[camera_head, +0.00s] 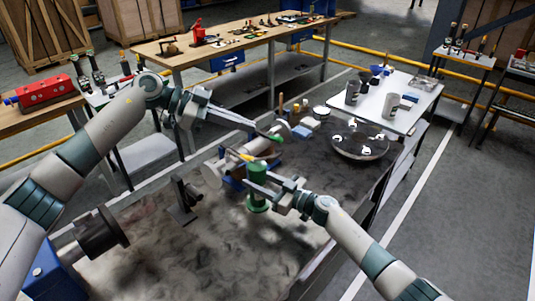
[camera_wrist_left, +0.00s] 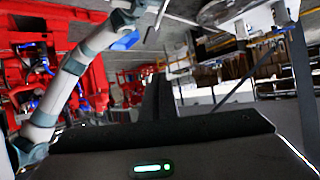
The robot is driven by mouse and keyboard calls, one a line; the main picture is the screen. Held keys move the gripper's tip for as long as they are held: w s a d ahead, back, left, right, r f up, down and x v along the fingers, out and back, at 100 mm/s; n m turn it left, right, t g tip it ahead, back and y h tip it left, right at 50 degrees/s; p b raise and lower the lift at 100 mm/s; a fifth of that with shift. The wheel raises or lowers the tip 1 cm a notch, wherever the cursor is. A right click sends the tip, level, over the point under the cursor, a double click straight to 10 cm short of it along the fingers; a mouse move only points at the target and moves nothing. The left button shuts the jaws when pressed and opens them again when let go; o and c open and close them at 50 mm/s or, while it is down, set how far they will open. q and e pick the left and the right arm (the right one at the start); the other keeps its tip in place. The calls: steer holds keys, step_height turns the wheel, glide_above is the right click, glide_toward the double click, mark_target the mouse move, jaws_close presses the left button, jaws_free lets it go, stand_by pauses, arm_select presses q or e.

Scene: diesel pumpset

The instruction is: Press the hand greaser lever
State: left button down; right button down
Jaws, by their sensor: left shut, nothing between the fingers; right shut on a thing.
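A green upright cylinder (camera_head: 259,178), which looks like the hand greaser's body, stands over the dark table near the middle of the head view. My right gripper (camera_head: 262,188) is shut on it from the right. A thin yellow-green piece (camera_head: 247,157) shows just above the cylinder; I cannot tell whether it is the lever. My left gripper (camera_head: 268,134) is shut and empty, above and behind the cylinder. A small green tip shows by its fingers, and I cannot tell whether they touch it. The greaser is not clear in the left wrist view.
A metal cylinder part (camera_head: 225,166) lies beside the greaser, on the dark table (camera_head: 200,255). A round plate (camera_head: 360,140) is to the right. A blue machine (camera_head: 48,270) with a dark shaft is at lower left. White side table (camera_head: 415,110) holds cups.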

arm_select(q)
steer(key=s+d+r+n+t+h, duration=0.2)
steer(key=s+r+n+t+h, duration=0.3)
steer(key=r+n, duration=0.3)
steer(key=s+a+f+n+t+y, duration=0.1)
steer(key=a+f+n+t+y, duration=0.3)
steer(key=f+n, duration=0.3)
step_height(320, 180, down, 3)
steer(key=shift+a+f+y, duration=0.1)
steer(key=shift+a+y, duration=0.45)
steer(key=shift+y, duration=0.25)
steer(key=shift+d, duration=0.1)
glide_above(265, 158)
steer(key=s, duration=0.2)
steer(key=f, duration=0.2)
steer(key=shift+s+d+f, duration=0.25)
steer(key=shift+s+f, duration=0.2)
steer(key=shift+f, duration=0.35)
steer(key=shift+s+d+f, duration=0.2)
steer(key=shift+s+f, duration=0.2)
steer(key=shift+f, duration=0.4)
